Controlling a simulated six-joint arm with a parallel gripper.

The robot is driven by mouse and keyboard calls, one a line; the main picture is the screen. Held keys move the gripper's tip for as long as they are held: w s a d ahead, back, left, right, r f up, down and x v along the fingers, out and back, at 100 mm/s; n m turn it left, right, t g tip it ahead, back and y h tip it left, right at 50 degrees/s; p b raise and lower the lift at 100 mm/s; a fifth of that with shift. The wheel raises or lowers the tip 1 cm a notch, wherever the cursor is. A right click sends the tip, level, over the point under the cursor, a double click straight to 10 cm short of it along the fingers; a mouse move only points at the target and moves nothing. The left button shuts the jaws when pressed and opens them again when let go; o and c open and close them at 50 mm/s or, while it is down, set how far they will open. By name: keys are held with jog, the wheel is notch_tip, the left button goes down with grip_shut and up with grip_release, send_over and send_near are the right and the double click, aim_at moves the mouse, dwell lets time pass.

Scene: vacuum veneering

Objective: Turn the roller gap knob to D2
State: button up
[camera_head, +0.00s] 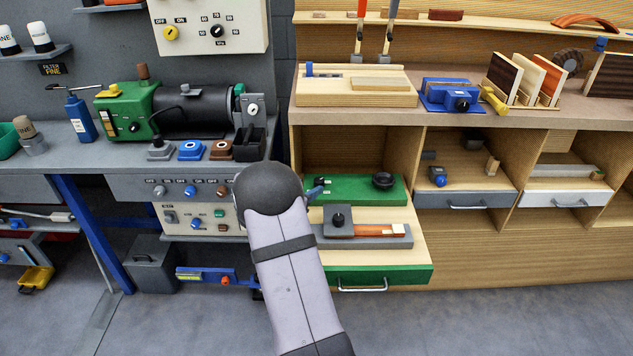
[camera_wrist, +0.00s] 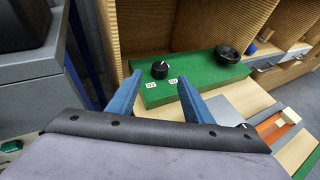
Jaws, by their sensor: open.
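The roller gap knob (camera_wrist: 160,69) is a small black knob with a pale mark on top; I cannot tell which label it points at. It stands on the green unit (camera_wrist: 203,78), just behind the white labels D1 (camera_wrist: 151,85) and D2 (camera_wrist: 174,80). My gripper (camera_wrist: 158,79) is open and empty. Its blue fingers are spread, and the knob shows between and beyond the tips, apart from them. In the head view my gripper (camera_head: 316,188) is at the left end of the green unit (camera_head: 352,190), and the small knob is not clearly visible.
A larger black round part (camera_head: 382,181) stands at the unit's right end. In front is a grey plate (camera_head: 385,242) with a knob and an orange-brown strip. Wooden compartment walls (camera_head: 350,150) close in behind and beside the unit. A control panel (camera_head: 200,218) stands left.

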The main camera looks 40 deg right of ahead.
aim_at(318, 182)
jog(key=shift+x, duration=3.7)
jog(key=c, duration=1.1)
jog(key=shift+o, duration=0.2)
jog(key=shift+r, duration=0.1)
